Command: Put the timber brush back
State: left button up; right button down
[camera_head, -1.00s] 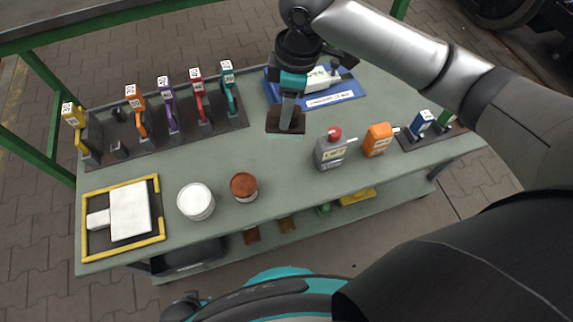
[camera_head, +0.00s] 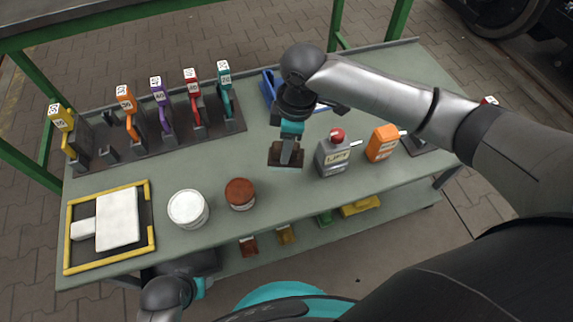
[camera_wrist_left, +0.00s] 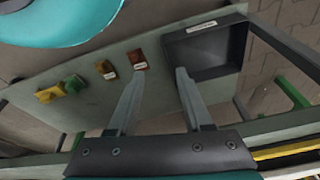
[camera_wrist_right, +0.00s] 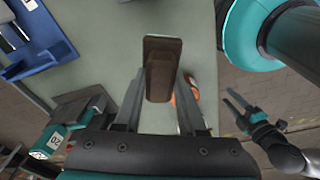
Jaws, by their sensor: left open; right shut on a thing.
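A brown wooden block, apparently the timber brush (camera_head: 287,154), is gripped by my right gripper (camera_head: 289,143) over the middle of the bench. Its back fills the space between the fingers in the right wrist view, where the brush also shows (camera_wrist_right: 160,66). I cannot tell whether it touches the bench top. The blue tray (camera_head: 268,88) lies behind the right gripper and is partly hidden by it. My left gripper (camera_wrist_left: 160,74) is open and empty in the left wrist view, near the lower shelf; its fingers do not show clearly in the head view.
A rack (camera_head: 160,143) with several numbered coloured tools stands at the back left. A white tub (camera_head: 188,209), a rust-red tin (camera_head: 240,193), a grey bottle (camera_head: 333,156) and an orange bottle (camera_head: 382,143) stand near the front. A yellow-edged frame (camera_head: 152,215) lies front left.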

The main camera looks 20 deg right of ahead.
jog(key=shift+f+b, duration=0.8)
jog(key=shift+f, duration=1.2)
pick_arm(q)
notch_tip(320, 180, up, 7)
jog(key=w+t+b, duration=0.1)
jog(key=w, duration=0.1)
jog(key=shift+w+d, duration=0.2)
jog(key=shift+w, duration=0.15)
pick_arm(e)
jog(key=shift+f, duration=1.5)
jog(key=shift+c, duration=2.4)
grip_release()
jog(key=shift+f, duration=0.1)
